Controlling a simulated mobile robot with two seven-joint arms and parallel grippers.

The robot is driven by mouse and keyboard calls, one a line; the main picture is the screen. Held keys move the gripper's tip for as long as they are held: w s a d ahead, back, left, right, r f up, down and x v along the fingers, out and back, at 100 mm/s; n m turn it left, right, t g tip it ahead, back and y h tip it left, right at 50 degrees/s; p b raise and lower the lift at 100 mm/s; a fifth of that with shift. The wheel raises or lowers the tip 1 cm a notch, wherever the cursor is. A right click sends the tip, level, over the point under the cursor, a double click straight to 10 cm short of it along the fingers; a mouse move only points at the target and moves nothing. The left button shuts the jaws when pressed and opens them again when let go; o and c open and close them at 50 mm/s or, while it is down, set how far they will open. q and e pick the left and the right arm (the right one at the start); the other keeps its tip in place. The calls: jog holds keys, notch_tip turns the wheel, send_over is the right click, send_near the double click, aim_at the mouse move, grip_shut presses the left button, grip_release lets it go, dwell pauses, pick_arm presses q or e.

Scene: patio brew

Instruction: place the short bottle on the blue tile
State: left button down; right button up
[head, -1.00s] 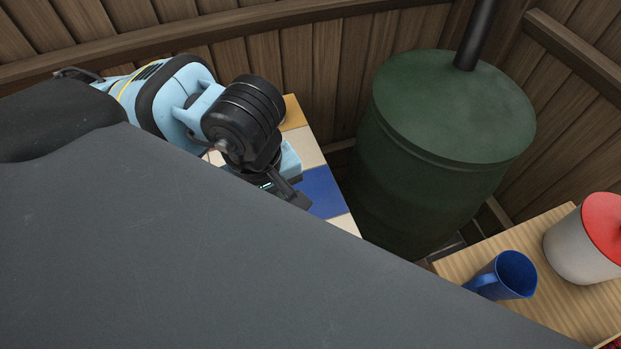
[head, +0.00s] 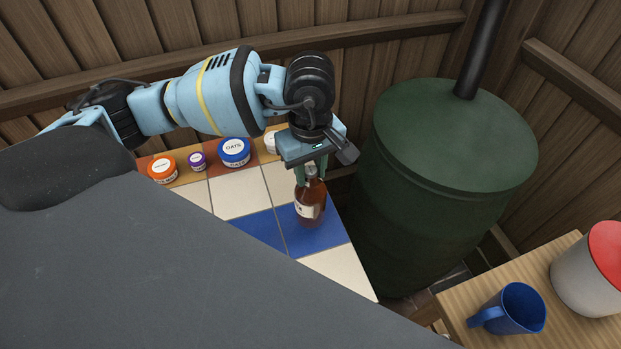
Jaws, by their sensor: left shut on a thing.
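My left gripper (head: 312,172) points down over the tiled table and is shut on the neck of the short bottle (head: 310,205). The bottle is brown with a pale label and is upright. It shows in front of a blue tile (head: 325,236) near the table's right edge. I cannot tell whether its base touches the tile. A second blue tile (head: 252,232) lies to the left, partly hidden by my dark body. My right gripper is not in view.
Jars with orange (head: 162,168), purple (head: 198,160) and blue (head: 234,152) lids stand at the table's back, with a white-lidded jar (head: 271,142) beside them. A green barrel (head: 440,180) stands close right. A wooden table (head: 463,301) holds a blue mug (head: 515,309) and a red-lidded canister (head: 590,275).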

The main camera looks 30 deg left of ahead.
pick_arm(q)
jog(key=shift+w, duration=0.1)
jog(key=shift+f, duration=1.85)
jog(key=c, duration=1.1)
grip_release()
notch_tip(320, 180, up, 12)
jog(key=shift+r, duration=0.1)
